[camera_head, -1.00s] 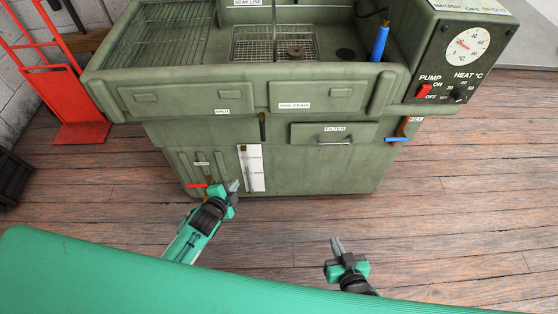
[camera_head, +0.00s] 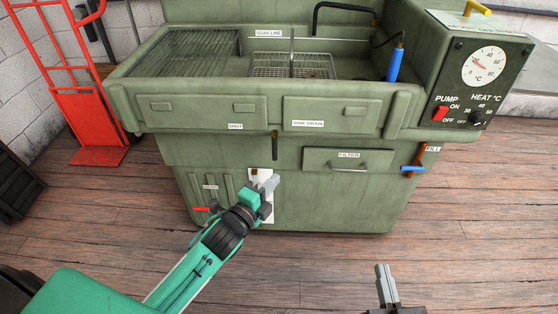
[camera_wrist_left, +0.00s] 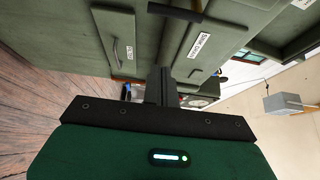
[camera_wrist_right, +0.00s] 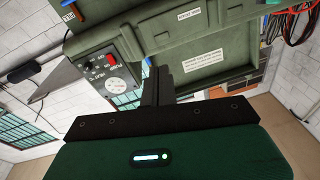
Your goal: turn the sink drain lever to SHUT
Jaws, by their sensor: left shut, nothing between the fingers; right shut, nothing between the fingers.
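The sink drain lever (camera_head: 275,145) is a dark bar hanging straight down on the green washer's front. It is between the SHUT label (camera_head: 235,126) on its left and the SINK DRAIN label (camera_head: 307,123) on its right. In the left wrist view a dark bar that looks like this lever (camera_wrist_left: 175,12) is at the top edge. My left gripper (camera_head: 270,183) is shut and empty, just below the lever in the head view and apart from it. My right gripper (camera_head: 382,274) is shut and empty, low in front of the washer. It also shows in the right wrist view (camera_wrist_right: 156,85).
The filter drawer (camera_head: 348,160) is right of the lever. A red handle (camera_head: 201,209) sits low left, and a blue handle (camera_head: 412,168) is by the FILL label. A red hand truck (camera_head: 85,110) stands at left. The floor in front is open.

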